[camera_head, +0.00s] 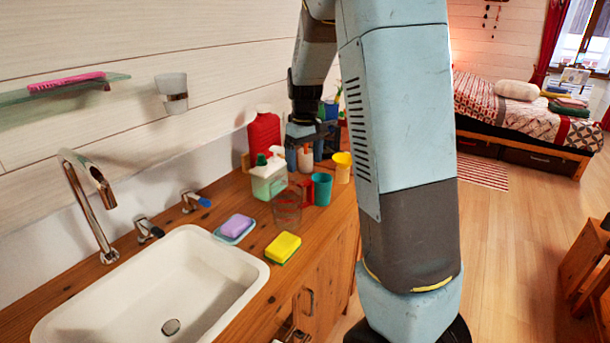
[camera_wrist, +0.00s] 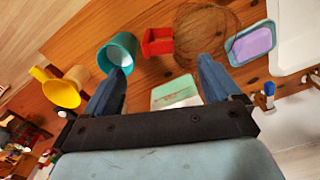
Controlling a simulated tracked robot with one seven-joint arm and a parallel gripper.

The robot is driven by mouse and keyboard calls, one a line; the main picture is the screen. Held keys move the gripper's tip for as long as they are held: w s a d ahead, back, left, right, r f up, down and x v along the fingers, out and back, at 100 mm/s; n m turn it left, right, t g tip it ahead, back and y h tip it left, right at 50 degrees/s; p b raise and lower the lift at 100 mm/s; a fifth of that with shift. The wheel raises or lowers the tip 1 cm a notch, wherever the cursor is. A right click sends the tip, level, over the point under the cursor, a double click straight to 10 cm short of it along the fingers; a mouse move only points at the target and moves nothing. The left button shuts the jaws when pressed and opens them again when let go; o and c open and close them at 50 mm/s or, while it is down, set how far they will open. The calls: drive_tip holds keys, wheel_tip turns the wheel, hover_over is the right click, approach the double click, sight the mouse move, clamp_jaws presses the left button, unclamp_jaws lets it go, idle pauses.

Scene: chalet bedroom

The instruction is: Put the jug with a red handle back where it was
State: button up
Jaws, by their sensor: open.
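The clear jug (camera_head: 287,211) stands upright on the wooden counter, left of the teal cup. Its red handle (camera_head: 307,192) faces the teal cup; in the wrist view the red handle (camera_wrist: 157,42) lies ahead of the fingertips and the see-through body (camera_wrist: 203,32) is to its right. My gripper (camera_head: 304,154) is open and empty, pointing down above the back of the counter, behind the jug. In the wrist view my gripper (camera_wrist: 163,68) has its fingers wide apart, with nothing between the tips touching them.
A teal cup (camera_head: 321,189), yellow cup (camera_head: 342,168), green-and-white dispenser (camera_head: 268,182) and red bottle (camera_head: 264,140) crowd near the jug. A yellow sponge (camera_head: 283,247), purple soap (camera_head: 236,226) on a blue dish and the sink (camera_head: 150,296) are nearer.

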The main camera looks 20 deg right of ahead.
drive_tip(key=shift+r, duration=1.75)
